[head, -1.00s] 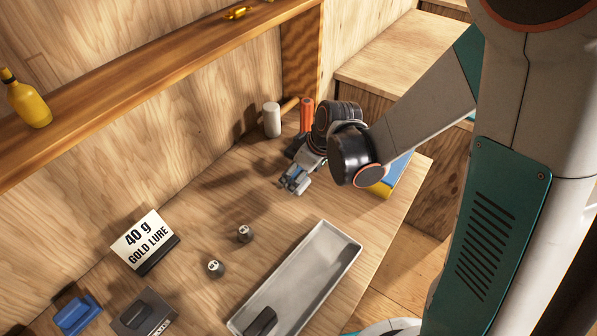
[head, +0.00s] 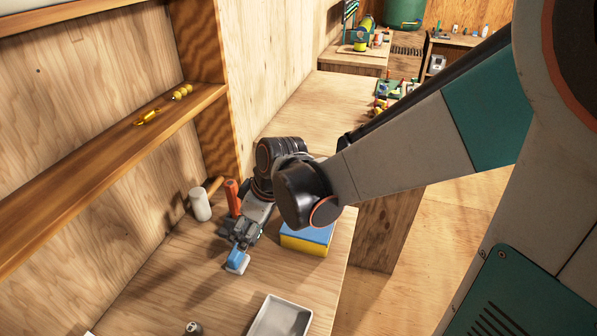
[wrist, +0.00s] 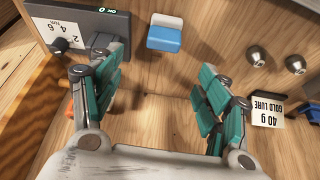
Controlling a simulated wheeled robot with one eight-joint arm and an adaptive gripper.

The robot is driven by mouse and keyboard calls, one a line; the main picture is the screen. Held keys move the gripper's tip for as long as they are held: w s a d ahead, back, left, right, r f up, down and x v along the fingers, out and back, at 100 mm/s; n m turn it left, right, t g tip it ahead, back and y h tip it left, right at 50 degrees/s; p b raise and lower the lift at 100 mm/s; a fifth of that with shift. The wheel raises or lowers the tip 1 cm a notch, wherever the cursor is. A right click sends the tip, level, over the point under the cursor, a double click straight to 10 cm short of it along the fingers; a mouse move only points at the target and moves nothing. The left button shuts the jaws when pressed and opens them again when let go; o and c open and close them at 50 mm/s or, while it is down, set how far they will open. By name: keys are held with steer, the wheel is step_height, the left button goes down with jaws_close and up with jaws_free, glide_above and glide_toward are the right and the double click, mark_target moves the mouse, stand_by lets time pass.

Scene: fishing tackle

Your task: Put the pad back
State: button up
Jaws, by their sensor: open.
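A small blue block with a pale grey-white base, which looks like the pad (head: 236,262), rests on the bench near the wall. My gripper (head: 240,238) is just above and behind it, pointing down. In the wrist view the pad (wrist: 165,38) lies ahead of the spread teal fingers (wrist: 160,72), roughly midway between them. No contact shows; the space between the fingers is empty. The arm's last links hide part of the bench behind the gripper.
A yellow-and-blue box (head: 306,240) is right of my gripper. A grey tray (head: 281,316) and a weight (head: 193,328) are in front. The wrist view shows a lure sign (wrist: 268,115).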

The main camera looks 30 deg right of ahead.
steer(key=s+d+r+m+t+h, duration=0.1)
steer(key=s+d+r+m+t, duration=0.1)
steer(key=s+d+r+m, duration=0.1)
steer(key=s+d+r+m+t+h, duration=0.1)
steer(key=s+d+r+m+h, duration=0.1)
steer(key=s+r+m, duration=0.3)
steer(key=s+d+r, duration=0.1)
steer(key=s+r, duration=0.1)
steer(key=s, duration=0.2)
steer(key=shift+s+d+r+t, duration=0.4)
steer(key=shift+f, duration=0.15)
